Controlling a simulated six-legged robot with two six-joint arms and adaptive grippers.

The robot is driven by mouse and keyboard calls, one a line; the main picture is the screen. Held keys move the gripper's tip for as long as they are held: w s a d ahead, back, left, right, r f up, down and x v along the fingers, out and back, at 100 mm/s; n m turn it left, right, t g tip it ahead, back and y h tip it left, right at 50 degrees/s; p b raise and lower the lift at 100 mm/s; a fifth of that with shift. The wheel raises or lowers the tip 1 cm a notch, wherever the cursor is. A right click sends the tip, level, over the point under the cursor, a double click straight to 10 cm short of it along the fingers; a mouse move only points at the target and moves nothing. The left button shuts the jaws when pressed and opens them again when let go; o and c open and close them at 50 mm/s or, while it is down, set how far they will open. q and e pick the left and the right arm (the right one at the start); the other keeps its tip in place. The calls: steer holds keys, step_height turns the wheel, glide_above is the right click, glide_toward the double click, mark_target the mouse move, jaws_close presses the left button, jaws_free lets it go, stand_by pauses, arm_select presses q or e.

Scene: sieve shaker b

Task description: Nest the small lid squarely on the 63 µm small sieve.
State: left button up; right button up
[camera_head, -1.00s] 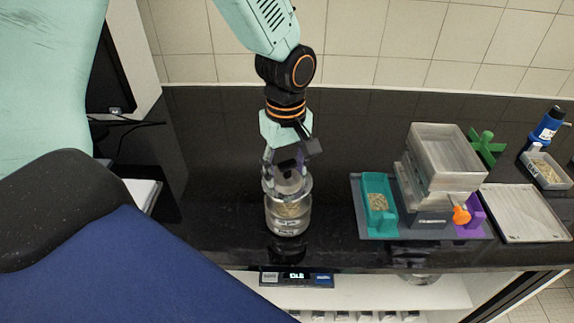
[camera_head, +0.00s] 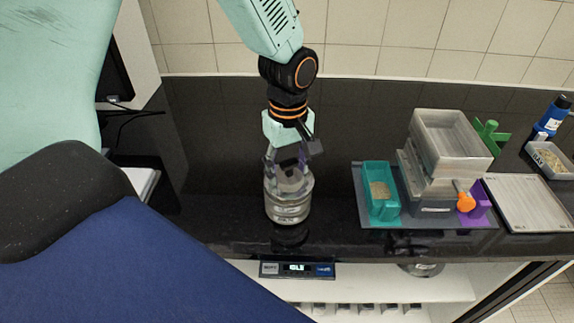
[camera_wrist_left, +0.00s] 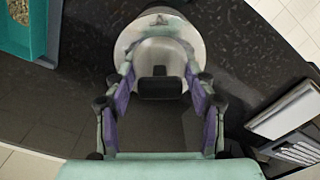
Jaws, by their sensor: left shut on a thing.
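The small sieve (camera_head: 289,211) is a round, clear-walled stack standing upright on the black bench; its label is too small to read. The small lid (camera_head: 305,180) is a pale clear disc at the stack's top, directly under my left gripper (camera_head: 289,166). My left gripper is shut on the lid, its fingers pointing down. In the left wrist view, the pale round lid (camera_wrist_left: 190,38) lies ahead of the purple-padded fingers (camera_wrist_left: 160,84), with a dark block between them. I cannot tell whether the lid is fully seated all round. My right gripper is out of view.
To the right, a grey tray (camera_head: 410,220) carries a teal container (camera_head: 381,205), stacked clear boxes (camera_head: 445,150) and a purple piece with an orange knob (camera_head: 465,202). A pale flat tray (camera_head: 528,205) lies farther right. A small display (camera_head: 297,268) sits below the bench's front edge.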

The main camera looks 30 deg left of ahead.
arm_select(q)
steer(key=shift+w+f, duration=0.1)
steer(key=shift+w, duration=0.05)
steer(key=shift+a, duration=0.1)
steer(key=shift+f, duration=0.1)
stand_by(0.3)
steer(key=shift+f, duration=0.2)
stand_by(0.5)
steer(key=shift+f, duration=0.25)
steer(key=shift+s, duration=0.2)
